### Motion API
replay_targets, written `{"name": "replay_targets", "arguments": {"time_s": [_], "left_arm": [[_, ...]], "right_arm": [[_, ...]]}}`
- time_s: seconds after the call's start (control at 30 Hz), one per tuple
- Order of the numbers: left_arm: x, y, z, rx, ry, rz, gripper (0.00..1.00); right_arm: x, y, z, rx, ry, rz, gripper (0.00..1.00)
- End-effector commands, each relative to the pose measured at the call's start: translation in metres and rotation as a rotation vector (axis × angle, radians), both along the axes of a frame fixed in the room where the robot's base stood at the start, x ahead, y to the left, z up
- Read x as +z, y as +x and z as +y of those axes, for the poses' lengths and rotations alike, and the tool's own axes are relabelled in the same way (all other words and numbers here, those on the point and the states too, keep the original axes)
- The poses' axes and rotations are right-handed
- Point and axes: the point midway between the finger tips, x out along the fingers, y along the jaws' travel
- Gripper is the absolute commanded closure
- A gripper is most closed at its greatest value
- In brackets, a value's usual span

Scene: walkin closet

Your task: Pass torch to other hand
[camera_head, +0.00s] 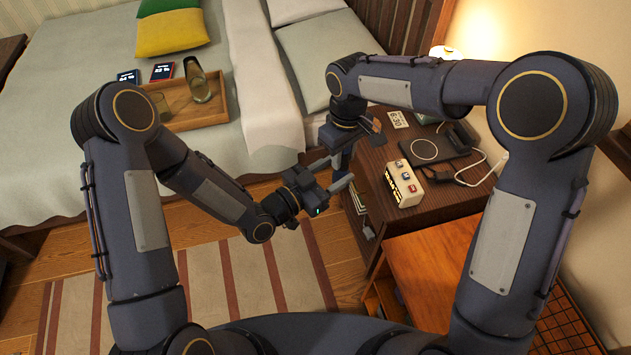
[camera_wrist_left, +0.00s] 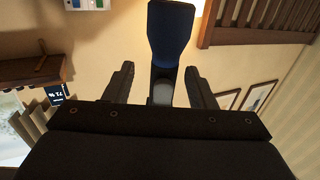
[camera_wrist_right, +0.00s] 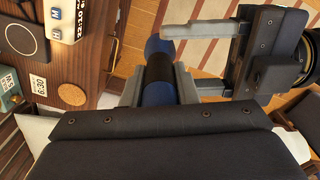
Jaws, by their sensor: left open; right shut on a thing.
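The torch (camera_head: 338,161) is dark blue with a black section and hangs roughly upright between my two grippers, beside the nightstand. My right gripper (camera_wrist_right: 158,84) is shut on the torch's black section; the blue end of the torch (camera_wrist_right: 157,46) extends past its fingers. My left gripper (camera_head: 332,174) is open, with its fingers reaching towards the torch from the left, below the right gripper. In the left wrist view the torch (camera_wrist_left: 170,38) stands between the spread fingers (camera_wrist_left: 161,80), with gaps on both sides. The right gripper's fingers are mostly hidden in the head view.
The bed (camera_head: 55,120) holds a tray (camera_head: 214,112) with a bottle and glass. A striped rug (camera_head: 205,290) covers the floor below.

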Motion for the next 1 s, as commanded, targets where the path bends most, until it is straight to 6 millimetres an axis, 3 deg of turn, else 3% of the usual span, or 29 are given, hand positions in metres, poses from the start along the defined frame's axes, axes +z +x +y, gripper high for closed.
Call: {"name": "replay_targets", "arguments": {"time_s": [0.23,0.63,1.0], "left_arm": [[0.0,0.018,-0.024,-0.001,0.001,0.001,0.49],[0.0,0.022,-0.028,0.001,0.0,0.001,0.51],[0.001,0.021,-0.029,-0.004,0.0,0.001,0.99]], "right_arm": [[0.0,0.0,0.0,0.0,0.001,-0.001,1.0],[0.0,0.0,0.0,0.0,0.001,-0.001,1.0],[0.001,0.001,0.001,0.0,0.002,-0.004,1.0]]}}
